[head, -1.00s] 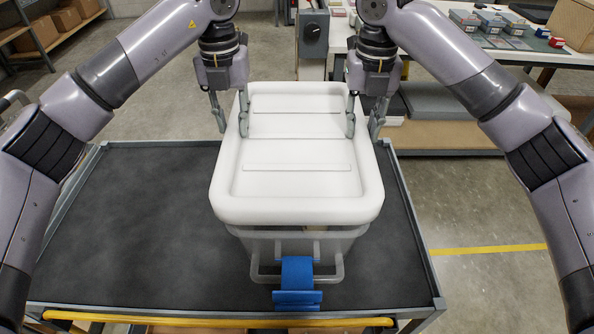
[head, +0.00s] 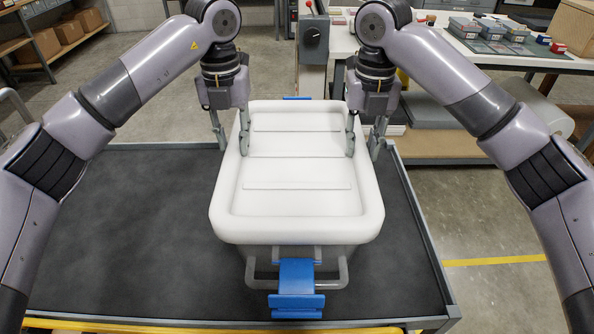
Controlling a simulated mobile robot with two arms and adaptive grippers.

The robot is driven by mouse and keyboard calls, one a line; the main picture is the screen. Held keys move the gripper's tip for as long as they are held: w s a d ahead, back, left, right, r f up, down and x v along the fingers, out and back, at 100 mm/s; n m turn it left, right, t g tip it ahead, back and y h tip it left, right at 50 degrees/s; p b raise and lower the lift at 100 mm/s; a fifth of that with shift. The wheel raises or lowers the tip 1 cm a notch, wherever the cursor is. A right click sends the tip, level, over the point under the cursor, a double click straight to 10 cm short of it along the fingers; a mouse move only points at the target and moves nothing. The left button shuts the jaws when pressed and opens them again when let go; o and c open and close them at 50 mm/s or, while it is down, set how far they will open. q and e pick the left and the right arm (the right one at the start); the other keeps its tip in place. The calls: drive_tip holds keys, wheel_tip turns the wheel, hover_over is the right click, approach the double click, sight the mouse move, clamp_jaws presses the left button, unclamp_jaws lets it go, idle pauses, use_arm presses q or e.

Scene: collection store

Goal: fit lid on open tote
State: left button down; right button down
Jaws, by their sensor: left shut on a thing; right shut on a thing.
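The white lid (head: 297,205) lies level over the grey tote (head: 345,252) on the cart. The lid covers the tote's opening, and only the near wall and handle show below it. I cannot tell whether its rim is fully seated. My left gripper (head: 231,142) is shut on the lid's left edge toward the far end. My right gripper (head: 363,144) is shut on the right edge, opposite. A blue latch (head: 297,282) sticks out from the tote's near end. Another blue latch (head: 297,98) shows a little past the lid's far edge.
The cart's dark top (head: 130,225) is clear left of the tote, with a narrower free strip on the right.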

use_arm(q)
drive_tip(key=c, duration=1.3)
unclamp_jaws()
drive_tip(key=shift+f, duration=0.15)
use_arm(e)
drive_tip(key=c, duration=1.3)
unclamp_jaws()
drive_tip(key=shift+f, duration=0.15)
use_arm(q)
wheel_tip(320, 180, up, 12)
use_arm(e)
wheel_tip(320, 180, up, 12)
